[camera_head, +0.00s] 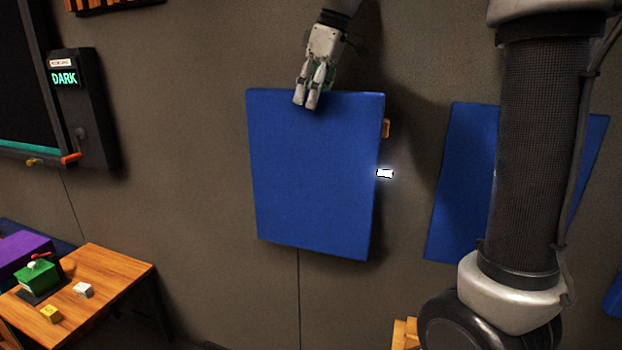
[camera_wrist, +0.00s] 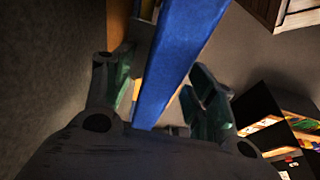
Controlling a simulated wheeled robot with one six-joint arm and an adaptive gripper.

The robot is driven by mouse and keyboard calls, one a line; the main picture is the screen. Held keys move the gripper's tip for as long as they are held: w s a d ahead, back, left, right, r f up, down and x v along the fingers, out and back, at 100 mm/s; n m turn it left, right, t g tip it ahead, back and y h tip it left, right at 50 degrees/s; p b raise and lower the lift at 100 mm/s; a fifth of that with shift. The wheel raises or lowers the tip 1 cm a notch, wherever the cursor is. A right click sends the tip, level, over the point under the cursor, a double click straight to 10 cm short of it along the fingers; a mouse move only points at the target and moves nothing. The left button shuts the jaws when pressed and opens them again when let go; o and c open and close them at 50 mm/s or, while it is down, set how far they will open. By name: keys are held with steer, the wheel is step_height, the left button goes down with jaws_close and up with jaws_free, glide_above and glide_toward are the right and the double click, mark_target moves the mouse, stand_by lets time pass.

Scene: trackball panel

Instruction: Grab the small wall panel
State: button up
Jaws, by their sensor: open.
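A blue rectangular wall panel (camera_head: 312,180) stands out from the grey wall in the middle of the head view. My gripper (camera_head: 306,100) is at its top edge, with the fingertips overlapping that edge in the picture. In the wrist view the panel's edge (camera_wrist: 178,60) runs between the two fingers of my gripper (camera_wrist: 160,92), one finger on each side. The fingers are open, and a gap shows at least on the right side of the panel. The panel's back is hidden in the head view.
A second blue panel (camera_head: 465,180) is on the right, partly hidden behind my arm. A small bright white light (camera_head: 384,173) shows beside the middle panel's right edge. A wooden table (camera_head: 115,276) with small blocks stands at lower left. A box marked DARK (camera_head: 85,105) hangs at left.

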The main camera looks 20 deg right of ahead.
steer(key=shift+f, duration=0.15)
jaws_close()
stand_by(0.4)
